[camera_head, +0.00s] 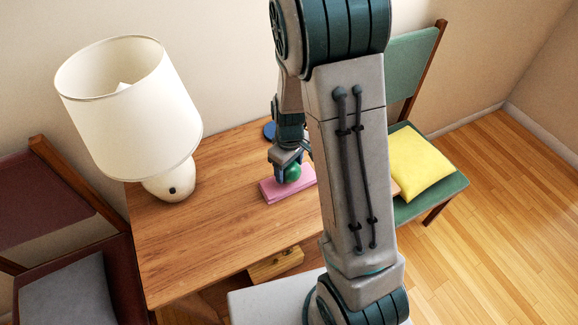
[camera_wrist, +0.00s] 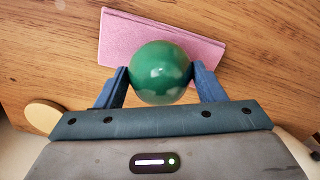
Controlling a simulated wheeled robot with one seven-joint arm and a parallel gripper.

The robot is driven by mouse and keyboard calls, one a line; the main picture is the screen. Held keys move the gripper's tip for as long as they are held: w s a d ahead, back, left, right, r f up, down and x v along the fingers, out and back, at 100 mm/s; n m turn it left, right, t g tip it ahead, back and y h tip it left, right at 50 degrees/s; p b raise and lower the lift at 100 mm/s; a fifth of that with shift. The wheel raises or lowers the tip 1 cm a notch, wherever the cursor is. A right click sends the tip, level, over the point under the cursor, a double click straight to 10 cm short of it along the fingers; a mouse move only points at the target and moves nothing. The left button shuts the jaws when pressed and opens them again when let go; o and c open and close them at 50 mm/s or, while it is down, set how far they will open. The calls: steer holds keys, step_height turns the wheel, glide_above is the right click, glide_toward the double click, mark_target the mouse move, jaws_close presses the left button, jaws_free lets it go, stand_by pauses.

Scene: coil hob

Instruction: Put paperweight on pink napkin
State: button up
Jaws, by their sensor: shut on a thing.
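The paperweight is a glossy green ball (camera_wrist: 160,72), held between the two blue fingers of my gripper (camera_wrist: 160,85). In the head view the green paperweight (camera_head: 292,173) shows under my gripper (camera_head: 285,174), over the pink napkin (camera_head: 272,190). The pink napkin (camera_wrist: 120,38) is a flat rectangle on the wooden table, partly hidden behind the ball in the wrist view. In the wrist view the ball overlaps the napkin's near edge. I cannot tell whether the ball touches the napkin or is just above it.
A white lamp (camera_head: 140,110) stands on the table's left side. A blue round thing (camera_head: 269,131) lies behind the napkin. The table (camera_head: 200,235) is clear between lamp and napkin. Chairs stand at both sides; the right one holds a yellow cushion (camera_head: 420,167).

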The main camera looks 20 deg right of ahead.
steer(key=shift+f, duration=0.7)
steer(key=shift+f, duration=0.2)
steer(key=o, duration=1.3)
